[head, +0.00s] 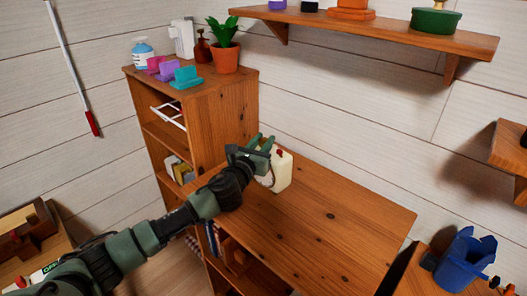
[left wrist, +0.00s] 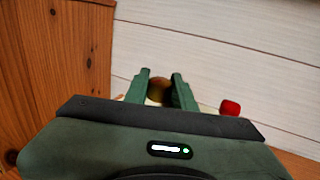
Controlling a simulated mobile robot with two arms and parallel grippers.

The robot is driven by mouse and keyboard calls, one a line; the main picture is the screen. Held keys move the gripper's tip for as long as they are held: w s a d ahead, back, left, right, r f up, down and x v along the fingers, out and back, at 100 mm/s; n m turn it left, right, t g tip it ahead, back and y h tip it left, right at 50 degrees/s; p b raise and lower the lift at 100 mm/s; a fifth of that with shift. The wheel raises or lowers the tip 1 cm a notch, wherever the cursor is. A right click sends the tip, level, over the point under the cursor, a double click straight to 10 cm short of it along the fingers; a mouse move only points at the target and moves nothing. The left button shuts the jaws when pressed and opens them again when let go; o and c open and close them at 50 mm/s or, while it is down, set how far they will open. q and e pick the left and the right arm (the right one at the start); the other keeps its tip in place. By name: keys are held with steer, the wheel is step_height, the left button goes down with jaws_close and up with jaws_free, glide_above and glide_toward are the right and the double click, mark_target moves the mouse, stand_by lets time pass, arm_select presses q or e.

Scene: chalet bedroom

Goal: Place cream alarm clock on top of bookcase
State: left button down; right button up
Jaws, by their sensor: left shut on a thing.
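The cream alarm clock (head: 283,172) has a red part on top and shows at the back of a lower wooden unit's top in the head view. My left gripper (head: 266,146) is shut on it from above and hides part of it. In the left wrist view the two green fingers (left wrist: 160,88) have a cream and brown part between them; most of the clock is hidden. I cannot tell whether the clock touches the surface below. The taller wooden bookcase (head: 229,105) stands just left of the clock. My right gripper is not in view.
The bookcase top holds a potted plant (head: 224,47), a blue-and-white bottle (head: 143,54), a white dispenser (head: 183,37) and several coloured holders (head: 185,77). The lower unit's top (head: 335,220) is mostly clear. A wall shelf (head: 390,33) hangs above right.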

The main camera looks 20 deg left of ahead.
arm_select(q)
step_height(320, 180, down, 3)
steer(key=shift+r, duration=0.1)
steer(key=shift+f+b, duration=0.2)
steer(key=shift+b, duration=0.15)
steer(key=c, duration=1.2)
jaws_free()
steer(key=shift+o, duration=0.2)
steer(key=s+b, duration=0.1)
steer(key=s, duration=1.1)
steer(key=shift+r, duration=0.15)
